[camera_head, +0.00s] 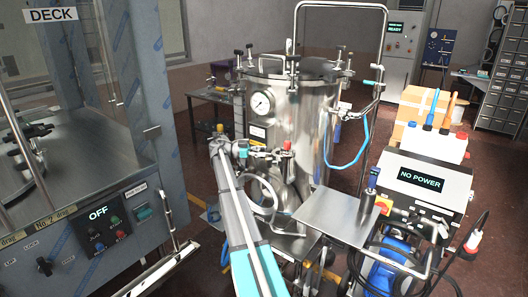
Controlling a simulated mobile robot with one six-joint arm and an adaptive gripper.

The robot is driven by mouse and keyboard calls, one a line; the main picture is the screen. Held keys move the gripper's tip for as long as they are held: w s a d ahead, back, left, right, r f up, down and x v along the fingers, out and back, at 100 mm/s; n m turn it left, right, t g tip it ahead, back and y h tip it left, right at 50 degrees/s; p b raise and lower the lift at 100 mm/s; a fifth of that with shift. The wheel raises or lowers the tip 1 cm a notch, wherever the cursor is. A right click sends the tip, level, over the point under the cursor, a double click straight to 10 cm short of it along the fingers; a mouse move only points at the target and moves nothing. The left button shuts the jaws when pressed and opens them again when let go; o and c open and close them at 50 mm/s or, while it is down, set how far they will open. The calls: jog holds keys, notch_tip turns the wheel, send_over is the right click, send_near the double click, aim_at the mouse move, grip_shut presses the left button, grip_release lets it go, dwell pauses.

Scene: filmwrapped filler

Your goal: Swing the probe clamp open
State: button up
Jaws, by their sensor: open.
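A polished steel tank (300,110) stands in the middle, with a pressure gauge (262,103) on its upper front. My arm reaches up from the bottom, and my gripper (268,154) is at its far end, in front of the tank's lower body. It is open; its fingers are small and hard to separate from the fittings there. A red-capped fitting (287,147) is close to its right. I cannot tell whether it touches anything. I cannot pick out the probe clamp with certainty among the small fittings on the tank's front and right side.
A steel side shelf (327,213) juts out at the tank's lower right, bearing a blue-topped upright tool (372,180). A cart unit reading NO POWER (421,178) stands right, with cables below. A cabinet reading OFF (98,214) fills the left. A blue hose (352,160) hangs right of the tank.

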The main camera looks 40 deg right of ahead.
jog(key=shift+w, duration=0.1)
jog(key=v, duration=0.7)
jog(key=shift+a, duration=0.2)
jog(key=shift+w+r, duration=0.1)
jog(key=c, duration=0.4)
jog(key=shift+s+d+r+t+p, duration=0.1)
jog(key=shift+s+r+t+p, duration=0.35)
jog(key=shift+p, duration=0.4)
grip_shut()
jog(key=s+a+r+n+t+y+p, duration=0.1)
jog(key=s+a+r+t+y+p, duration=0.4)
jog(key=p, duration=1.6)
jog(key=s+a+r+t, duration=0.1)
jog(key=s+r+t, duration=0.1)
jog(key=s+t, duration=0.2)
jog(key=shift+s+a+r+t+p, duration=0.15)
jog(key=shift+s+r+t+p, duration=0.2)
jog(key=shift+t, duration=1.5)
jog(key=shift+w, duration=0.1)
